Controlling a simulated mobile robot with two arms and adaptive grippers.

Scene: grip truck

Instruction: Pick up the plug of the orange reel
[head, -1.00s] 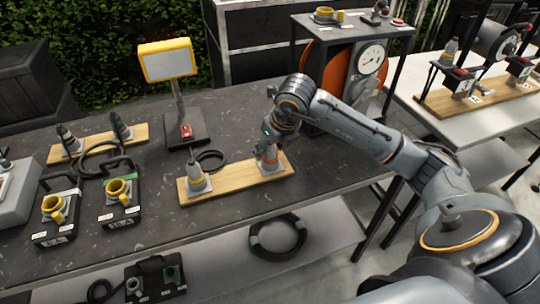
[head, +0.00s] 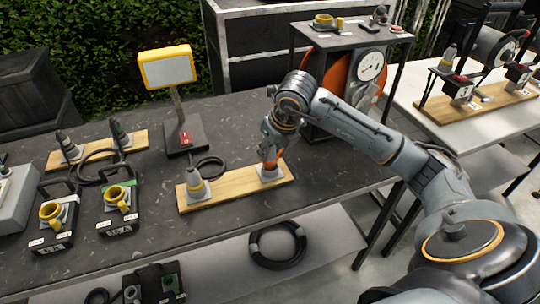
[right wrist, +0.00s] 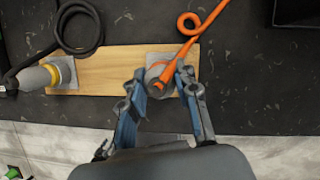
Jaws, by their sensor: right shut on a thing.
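The orange reel (head: 319,66) is a disc under the small shelf at the back, partly hidden by a gauge and my right arm. Its plug (right wrist: 159,76) stands at a grey socket plate (right wrist: 166,60) on the right part of a wooden board (right wrist: 105,68). An orange cable (right wrist: 188,45) runs up from it in the right wrist view. My right gripper (right wrist: 162,82) is shut on the plug from above. In the head view the right gripper (head: 268,160) mostly hides the plug; a bit of orange shows beside it. I cannot tell whether the plug is still seated. My left gripper is not in view.
A second grey plug (head: 195,184) with a black cable stands at the board's left end. A yellow-framed screen (head: 167,66) stands behind, and two boxes with yellow rings (head: 117,198) stand at left. The dark table (head: 190,235) is clear in front of the board.

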